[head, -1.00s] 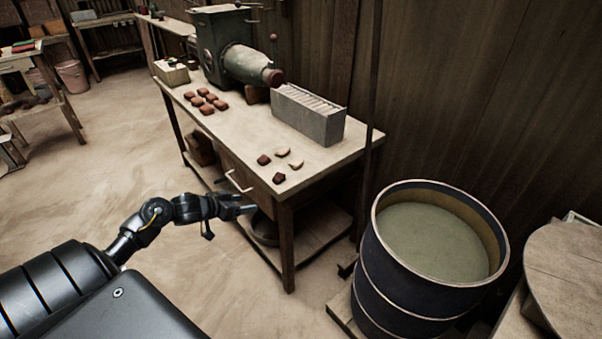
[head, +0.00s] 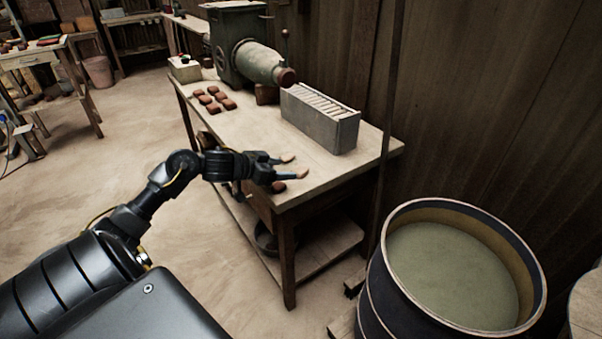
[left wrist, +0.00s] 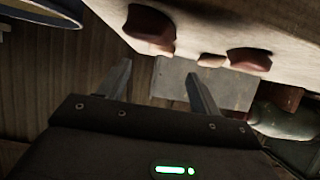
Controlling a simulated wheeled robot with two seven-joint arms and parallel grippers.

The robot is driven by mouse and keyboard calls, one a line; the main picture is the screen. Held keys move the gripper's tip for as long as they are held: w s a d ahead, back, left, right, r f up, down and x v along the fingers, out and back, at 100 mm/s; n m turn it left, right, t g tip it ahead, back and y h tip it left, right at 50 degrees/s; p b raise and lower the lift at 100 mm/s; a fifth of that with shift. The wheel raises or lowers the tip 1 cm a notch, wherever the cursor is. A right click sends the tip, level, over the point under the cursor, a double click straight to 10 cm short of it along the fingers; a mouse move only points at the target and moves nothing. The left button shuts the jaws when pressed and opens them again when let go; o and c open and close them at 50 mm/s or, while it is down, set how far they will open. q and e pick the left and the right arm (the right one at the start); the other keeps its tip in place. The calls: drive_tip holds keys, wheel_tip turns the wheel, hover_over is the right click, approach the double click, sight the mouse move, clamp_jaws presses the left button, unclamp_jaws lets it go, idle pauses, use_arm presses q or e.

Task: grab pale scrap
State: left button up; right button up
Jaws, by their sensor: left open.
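Several small scraps lie near the front right end of the workbench (head: 330,165). One pale pinkish scrap (head: 288,158) shows just past the upper finger of my left gripper (head: 285,167). Another pale scrap (head: 302,174) shows just past the lower finger. A dark red scrap (head: 279,187) lies below the gripper. In the left wrist view, two red-brown scraps (left wrist: 150,26) (left wrist: 250,59) and a smaller, paler one (left wrist: 211,60) lie on the bench top beyond the fingers. My left gripper is open and empty. My right gripper is out of view.
A grey box of upright slabs (head: 320,125) stands behind the scraps. A green press (head: 250,60) and several red-brown pieces (head: 214,98) are farther back on the bench. A large drum of greenish liquid (head: 450,270) stands at the right. A dark post rises between drum and bench.

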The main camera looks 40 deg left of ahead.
sight(298, 170)
use_arm(q)
drive_tip(key=shift+w+d+f, duration=0.1)
drive_tip(key=shift+w+f, duration=0.1)
drive_tip(key=shift+w, duration=0.15)
drive_tip(key=b+x, duration=0.1)
drive_tip(key=x, duration=0.4)
drive_tip(key=shift+s+f, duration=0.1)
drive_tip(key=shift+f, duration=0.1)
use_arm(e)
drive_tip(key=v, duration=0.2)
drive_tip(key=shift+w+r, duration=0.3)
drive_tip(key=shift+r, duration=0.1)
use_arm(q)
drive_tip(key=c, duration=1)
drive_tip(key=shift+c, duration=0.2)
